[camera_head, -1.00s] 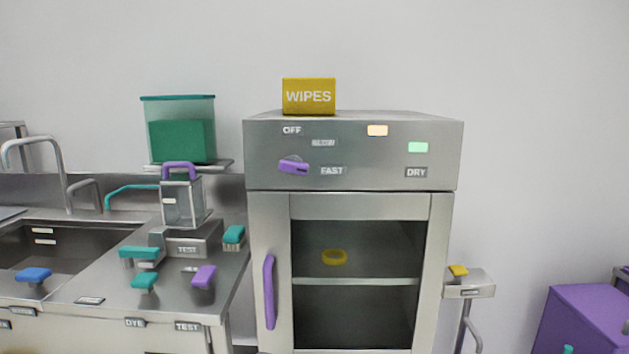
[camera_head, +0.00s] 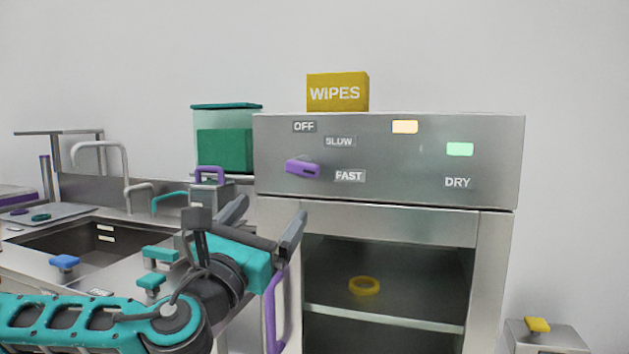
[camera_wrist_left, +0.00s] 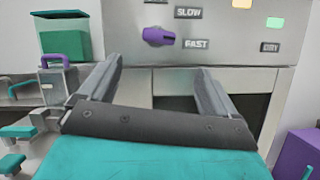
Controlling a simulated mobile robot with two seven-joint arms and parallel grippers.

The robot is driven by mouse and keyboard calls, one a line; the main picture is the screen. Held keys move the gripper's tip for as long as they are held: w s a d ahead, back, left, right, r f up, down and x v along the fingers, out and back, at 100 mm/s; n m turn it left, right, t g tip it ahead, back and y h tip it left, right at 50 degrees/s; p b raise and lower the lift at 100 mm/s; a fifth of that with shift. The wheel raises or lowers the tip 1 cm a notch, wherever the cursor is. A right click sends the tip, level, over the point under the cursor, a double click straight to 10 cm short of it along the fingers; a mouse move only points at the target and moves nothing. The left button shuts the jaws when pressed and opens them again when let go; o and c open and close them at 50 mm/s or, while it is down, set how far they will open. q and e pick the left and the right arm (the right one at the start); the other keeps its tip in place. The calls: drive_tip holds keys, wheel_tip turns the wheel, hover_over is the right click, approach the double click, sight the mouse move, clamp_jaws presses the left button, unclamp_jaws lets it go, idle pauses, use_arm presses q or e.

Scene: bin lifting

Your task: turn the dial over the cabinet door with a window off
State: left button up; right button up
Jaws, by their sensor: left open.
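The purple dial (camera_head: 302,168) sits on the left part of the steel panel (camera_head: 420,150), over the cabinet door with a window (camera_head: 390,225). Its bar lies nearly level, with one end toward the FAST label (camera_head: 349,176). My left gripper (camera_head: 268,217) is open and empty, below and left of the dial, in front of the door's upper left. In the left wrist view the dial (camera_wrist_left: 158,37) shows above and between the open fingers (camera_wrist_left: 157,72), apart from them. My right gripper is not in view.
The door's purple handle (camera_head: 274,310) is just below my left gripper, partly hidden by it. A yellow WIPES box (camera_head: 338,92) stands on the cabinet. A cream light (camera_head: 404,127) and a green light (camera_head: 459,149) are on the panel. A sink counter is at left.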

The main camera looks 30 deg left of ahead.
sight(299, 172)
use_arm(q)
drive_tip(key=p+x, duration=0.2)
drive_tip(key=x, duration=1)
drive_tip(key=shift+s+a, duration=0.1)
drive_tip(key=shift+a, duration=0.05)
drive_tip(key=shift+w+r, duration=0.15)
drive_tip(key=shift+w, duration=0.3)
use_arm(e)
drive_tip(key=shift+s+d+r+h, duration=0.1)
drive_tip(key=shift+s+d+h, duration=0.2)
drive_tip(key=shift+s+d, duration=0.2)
use_arm(q)
drive_tip(key=c, duration=1)
drive_tip(key=shift+c, duration=0.2)
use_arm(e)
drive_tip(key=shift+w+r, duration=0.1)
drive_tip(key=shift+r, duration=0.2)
